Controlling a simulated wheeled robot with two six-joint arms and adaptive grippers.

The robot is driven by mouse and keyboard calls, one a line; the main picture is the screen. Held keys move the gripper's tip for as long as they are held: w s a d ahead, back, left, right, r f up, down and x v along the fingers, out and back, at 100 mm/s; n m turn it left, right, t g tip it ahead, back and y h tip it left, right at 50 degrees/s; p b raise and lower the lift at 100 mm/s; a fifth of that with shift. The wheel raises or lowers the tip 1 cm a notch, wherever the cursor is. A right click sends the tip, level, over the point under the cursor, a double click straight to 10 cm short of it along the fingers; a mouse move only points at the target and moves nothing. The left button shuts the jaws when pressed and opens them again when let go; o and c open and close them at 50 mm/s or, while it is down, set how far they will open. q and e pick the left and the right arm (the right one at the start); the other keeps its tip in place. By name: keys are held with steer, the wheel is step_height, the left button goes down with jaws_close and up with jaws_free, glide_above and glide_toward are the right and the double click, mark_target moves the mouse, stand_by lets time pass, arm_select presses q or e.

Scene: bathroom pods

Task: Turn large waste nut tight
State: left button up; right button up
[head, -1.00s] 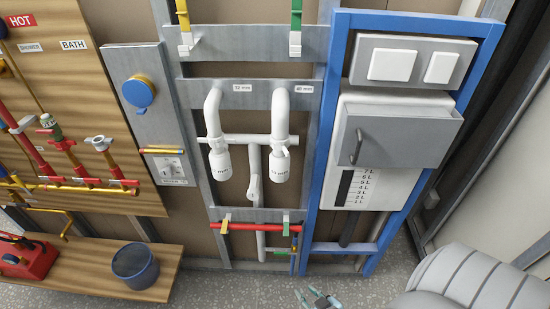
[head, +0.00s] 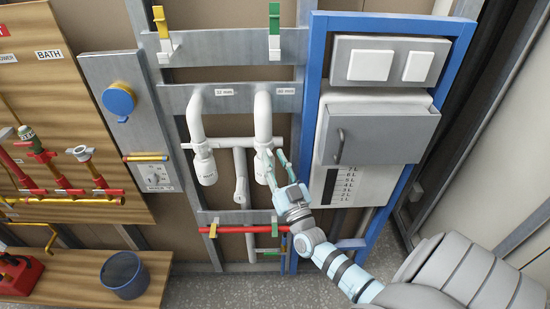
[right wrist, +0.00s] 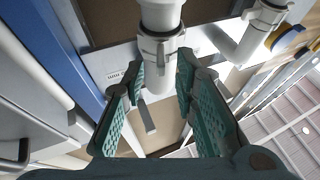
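Two white waste traps hang from pipes on the metal frame. The larger one (head: 262,166), under the right-hand size label, has a collar-like nut with lugs (right wrist: 160,46), seen close in the right wrist view. My right gripper (head: 274,157) is at this trap's right side, its fingers pointing up. In the right wrist view the green fingers (right wrist: 163,72) are apart, with white pipe showing between them; I cannot tell whether they touch it. The smaller trap (head: 204,167) is to the left. My left gripper is not in view.
A blue frame (head: 311,110) with a grey cistern box (head: 385,135) stands just right of my gripper. A red pipe (head: 240,229) runs below the traps. A bucket (head: 123,272) sits on a wooden bench at lower left.

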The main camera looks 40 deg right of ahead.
steer(key=shift+w+r, duration=0.1)
steer(key=shift+w, duration=0.1)
jaws_close()
steer(key=shift+d, duration=0.15)
steer(key=shift+s+d+f+n+y+b, duration=0.1)
steer(key=shift+d+f+n+y+b, duration=0.1)
steer(key=shift+n+y+b, duration=0.55)
steer(key=d+n+y+b, duration=0.1)
steer(key=n+y+b, duration=0.1)
steer(key=y+b, duration=0.2)
steer(key=d+n+y+b, duration=0.1)
steer(key=y+b, duration=0.3)
steer(key=b, duration=0.3)
steer(key=d+n+y+b, duration=0.1)
steer(key=n+y+b, duration=0.1)
steer(key=y+b, duration=0.2)
steer(key=shift+d+f+n+g+b, duration=0.25)
steer(key=shift+n+g+b, duration=0.15)
steer(key=shift+b, duration=0.35)
steer(key=shift+w+d+r+y+b, duration=0.15)
steer(key=shift+w+r+y+b, duration=0.15)
steer(key=shift+y+b, duration=0.3)
steer(key=shift+r, duration=0.1)
jaws_free()
